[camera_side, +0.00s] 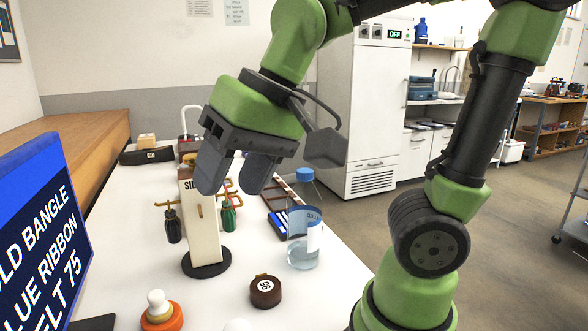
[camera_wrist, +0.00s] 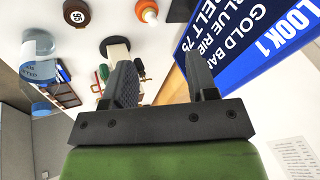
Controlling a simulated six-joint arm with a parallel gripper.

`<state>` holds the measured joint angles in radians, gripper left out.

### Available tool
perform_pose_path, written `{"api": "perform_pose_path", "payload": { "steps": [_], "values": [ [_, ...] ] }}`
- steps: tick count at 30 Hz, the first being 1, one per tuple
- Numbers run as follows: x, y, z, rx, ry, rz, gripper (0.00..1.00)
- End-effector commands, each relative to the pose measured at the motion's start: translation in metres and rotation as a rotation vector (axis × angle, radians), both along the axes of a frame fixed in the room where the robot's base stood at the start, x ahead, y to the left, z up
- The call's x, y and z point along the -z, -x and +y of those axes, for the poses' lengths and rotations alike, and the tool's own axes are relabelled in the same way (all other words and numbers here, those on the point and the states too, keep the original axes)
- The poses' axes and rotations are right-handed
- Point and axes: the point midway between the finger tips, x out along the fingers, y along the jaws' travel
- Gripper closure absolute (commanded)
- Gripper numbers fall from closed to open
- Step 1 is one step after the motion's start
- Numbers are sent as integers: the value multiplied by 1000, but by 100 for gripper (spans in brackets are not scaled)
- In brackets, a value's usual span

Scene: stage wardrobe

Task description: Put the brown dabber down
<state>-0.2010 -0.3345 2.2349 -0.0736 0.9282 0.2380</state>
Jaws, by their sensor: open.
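No thing in view is plainly a brown dabber. A dark handled piece (camera_side: 173,226) and a green one (camera_side: 229,215) hang from the side arms of a cream stand (camera_side: 205,238) on a dark round base. My gripper (camera_side: 229,188) is high over the table, in front of the stand's upper part and hiding some of it. Its fingers are apart and nothing shows between them in the wrist view (camera_wrist: 160,68).
An orange piece with a white knob (camera_side: 161,314) stands at the front. A clear bottle with a blue cap (camera_side: 303,252) is right of the stand. A blue sign (camera_side: 40,225) rises at the left. Bare white table (camera_side: 325,290) lies at the right front.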

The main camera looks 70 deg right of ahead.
Motion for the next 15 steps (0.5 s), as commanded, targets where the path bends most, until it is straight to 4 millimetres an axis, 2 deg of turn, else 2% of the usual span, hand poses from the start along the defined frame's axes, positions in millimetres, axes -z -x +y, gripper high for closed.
{"api": "perform_pose_path", "payload": {
  "steps": [1, 3, 6, 10, 15],
  "values": [
    [-4, 14, -11, 11, 1, -51, 47],
    [-5, 30, -21, 14, 9, -106, 47],
    [-4, 46, -30, 16, 25, -166, 47],
    [-1, 57, -34, 14, 40, -206, 47],
    [0, 59, -35, 12, 45, -214, 47]
  ]
}}
